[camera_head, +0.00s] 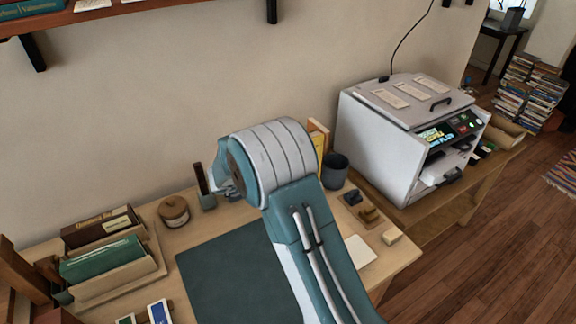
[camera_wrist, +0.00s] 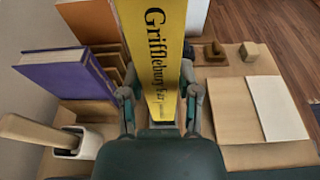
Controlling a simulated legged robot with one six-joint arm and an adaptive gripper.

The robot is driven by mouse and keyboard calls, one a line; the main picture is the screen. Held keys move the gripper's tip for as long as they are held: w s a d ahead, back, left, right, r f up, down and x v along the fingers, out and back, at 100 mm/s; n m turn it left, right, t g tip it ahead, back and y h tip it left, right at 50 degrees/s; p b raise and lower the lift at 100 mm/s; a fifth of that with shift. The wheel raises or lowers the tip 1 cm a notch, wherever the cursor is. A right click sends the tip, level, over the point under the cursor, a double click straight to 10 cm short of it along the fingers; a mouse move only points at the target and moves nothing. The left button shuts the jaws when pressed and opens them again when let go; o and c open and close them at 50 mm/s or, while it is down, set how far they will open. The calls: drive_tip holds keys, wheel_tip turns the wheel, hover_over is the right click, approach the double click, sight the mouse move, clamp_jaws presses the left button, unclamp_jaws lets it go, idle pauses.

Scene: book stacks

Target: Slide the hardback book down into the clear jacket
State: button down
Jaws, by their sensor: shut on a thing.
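A yellow hardback book (camera_wrist: 161,55) with "Grifflebury Fair" in dark letters fills the middle of the wrist view. My gripper (camera_wrist: 158,102) is shut on it, with one finger on each side. In the head view, a yellow spine (camera_head: 320,148) shows just right of my arm's big wrist housing; most of it is hidden. My fingers cannot be made out in the head view. I cannot make out the clear jacket in either view.
A purple book (camera_wrist: 68,80) stands left of my gripper, near a white holder (camera_wrist: 85,148) with a wooden handle. Pale sheets (camera_wrist: 278,108) lie at right. A dark cup (camera_head: 335,170) and a grey machine (camera_head: 385,150) stand right of my arm. A dark green mat (camera_head: 225,280) is clear.

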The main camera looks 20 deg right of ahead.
drive_tip(key=shift+f, duration=4.9)
drive_tip(key=shift+c, duration=1.3)
unclamp_jaws()
drive_tip(key=v, duration=1.2)
drive_tip(key=shift+w+a+f, duration=0.1)
drive_tip(key=shift+f, duration=0.05)
